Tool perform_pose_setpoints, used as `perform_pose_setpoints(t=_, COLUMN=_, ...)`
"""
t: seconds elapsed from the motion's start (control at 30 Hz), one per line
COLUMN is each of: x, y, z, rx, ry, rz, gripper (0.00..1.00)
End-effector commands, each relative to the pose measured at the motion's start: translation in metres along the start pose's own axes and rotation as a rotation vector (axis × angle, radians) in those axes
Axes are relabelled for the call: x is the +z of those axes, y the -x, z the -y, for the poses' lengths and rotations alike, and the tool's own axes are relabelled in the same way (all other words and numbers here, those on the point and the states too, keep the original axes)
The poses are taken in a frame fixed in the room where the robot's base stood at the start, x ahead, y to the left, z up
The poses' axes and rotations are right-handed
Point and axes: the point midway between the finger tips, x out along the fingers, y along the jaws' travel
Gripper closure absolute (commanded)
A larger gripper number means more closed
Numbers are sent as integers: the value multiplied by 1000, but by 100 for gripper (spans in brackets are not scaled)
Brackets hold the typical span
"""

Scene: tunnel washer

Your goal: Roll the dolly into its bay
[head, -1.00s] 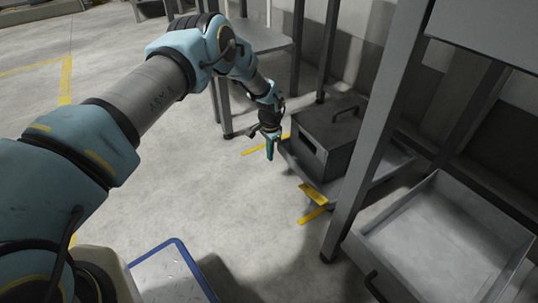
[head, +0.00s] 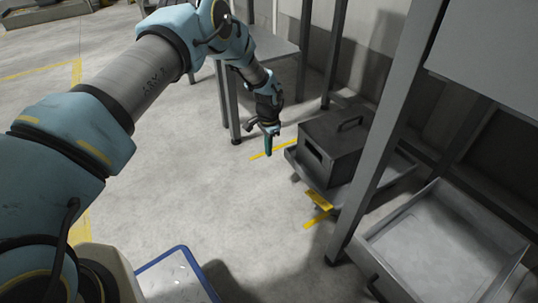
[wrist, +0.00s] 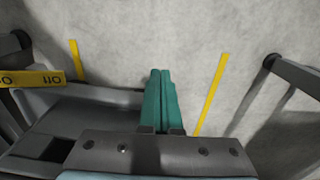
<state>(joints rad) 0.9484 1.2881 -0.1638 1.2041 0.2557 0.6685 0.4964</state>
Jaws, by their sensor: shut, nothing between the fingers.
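The dolly (head: 304,172) is a low grey platform with a dark grey metal box (head: 334,150) on it. It stands under the frame at the right in the head view. Its grey deck also shows at the lower left of the wrist view (wrist: 90,112). My gripper (head: 269,145) is shut and empty, pointing down just left of the dolly's far-left corner, with a small gap. Its teal fingers (wrist: 159,100) are pressed together.
A table (head: 262,48) with grey legs stands behind my gripper. A blue-rimmed panel (head: 175,275) is at the bottom.

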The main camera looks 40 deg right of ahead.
Motion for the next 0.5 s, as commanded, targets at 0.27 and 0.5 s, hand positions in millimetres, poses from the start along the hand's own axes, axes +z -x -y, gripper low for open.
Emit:
perform_pose_setpoints(t=0.27, x=0, y=23, z=0, rx=1, ry=0, rz=0, gripper=100)
perform_pose_setpoints(t=0.5, x=0, y=23, z=0, rx=1, ry=0, rz=0, gripper=100)
